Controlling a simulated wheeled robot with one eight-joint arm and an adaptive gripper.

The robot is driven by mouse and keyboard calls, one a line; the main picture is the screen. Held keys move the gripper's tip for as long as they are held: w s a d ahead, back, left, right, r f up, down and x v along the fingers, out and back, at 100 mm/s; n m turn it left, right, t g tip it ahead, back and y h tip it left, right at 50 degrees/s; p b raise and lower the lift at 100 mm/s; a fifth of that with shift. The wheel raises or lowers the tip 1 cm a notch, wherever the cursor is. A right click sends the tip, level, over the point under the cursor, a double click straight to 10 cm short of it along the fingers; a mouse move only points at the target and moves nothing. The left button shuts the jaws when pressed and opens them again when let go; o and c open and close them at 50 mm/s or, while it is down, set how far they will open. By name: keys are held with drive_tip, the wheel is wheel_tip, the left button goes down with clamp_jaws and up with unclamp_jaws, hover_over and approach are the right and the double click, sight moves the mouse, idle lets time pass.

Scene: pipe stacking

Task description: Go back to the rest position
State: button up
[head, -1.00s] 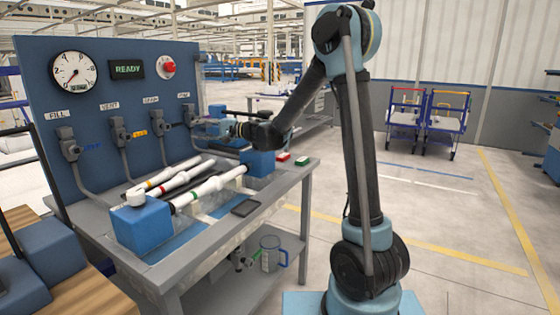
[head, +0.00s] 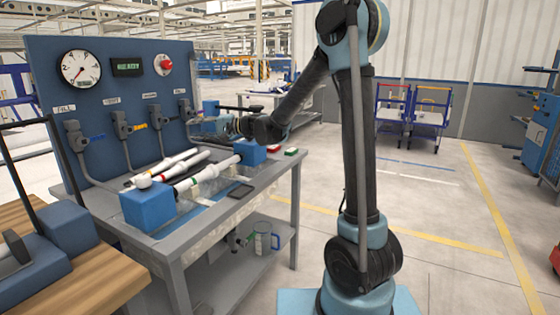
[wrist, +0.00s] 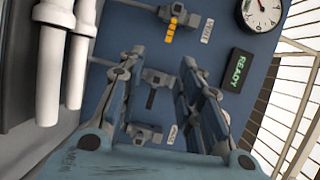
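My gripper (head: 220,124) is at the end of my arm, over the back part of the grey bench (head: 262,188), in front of the blue panel (head: 110,98). In the wrist view my gripper (wrist: 158,72) is open, with nothing between its fingers. White pipes (head: 205,175) with coloured bands lie on the bench below it, near two blue blocks (head: 148,208) (head: 250,154). Pipe ends (wrist: 52,75) show at the left of the wrist view, apart from the fingers.
The panel carries a gauge (head: 80,68), a display (head: 127,67), a red button (head: 165,63) and several valves (head: 76,137). A dark flat item (head: 240,191) lies near the bench's front edge. A jug (head: 264,240) stands on the lower shelf.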

drive_tip(key=s+d+f+h, duration=0.5)
drive_tip(key=s+d, duration=0.5)
drive_tip(key=d, duration=0.7)
drive_tip(key=s+d+f+h, duration=0.6)
drive_tip(key=s+d+f, duration=0.4)
drive_tip(key=d, duration=0.6)
drive_tip(key=s+d+f+n+h, duration=0.1)
drive_tip(key=s+d+f+h, duration=0.5)
drive_tip(key=s+d, duration=0.5)
drive_tip(key=d+f, duration=0.2)
drive_tip(key=d, duration=0.4)
drive_tip(key=shift+s+d, duration=0.3)
drive_tip(key=shift+a+f, duration=0.1)
